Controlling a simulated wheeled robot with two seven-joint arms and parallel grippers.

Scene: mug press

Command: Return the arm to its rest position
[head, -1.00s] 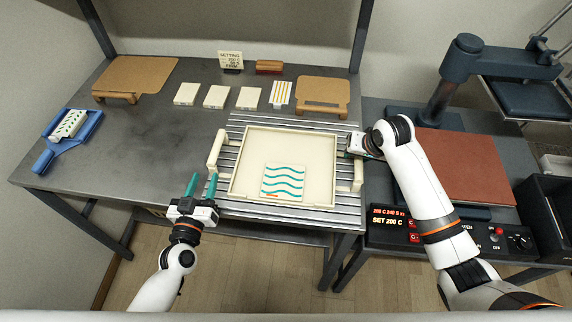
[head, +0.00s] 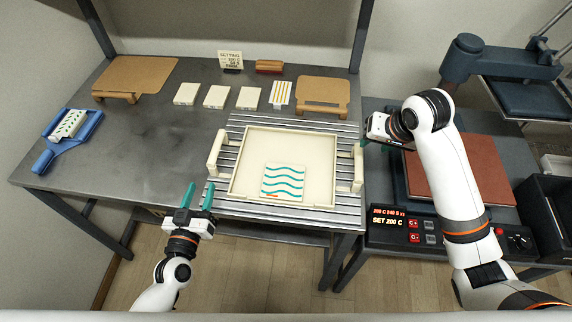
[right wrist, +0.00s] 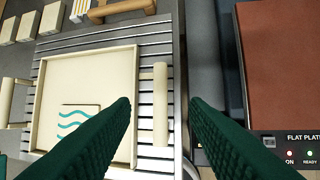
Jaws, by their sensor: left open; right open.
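My left gripper (head: 198,196) is open and empty in front of the table's front edge, left of the cream tray. The cream tray (head: 240,136) sits on the slatted metal rack, with a handle on each side. A white tile with teal waves (head: 283,182) lies in the tray.
The heat press with its reddish plate (head: 470,168) stands right, beneath my right arm. Several white blocks (head: 215,97), a setting card (head: 230,60) and brown boards (head: 135,75) line the back. A blue holder (head: 88,125) is far left. The table's left middle is clear.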

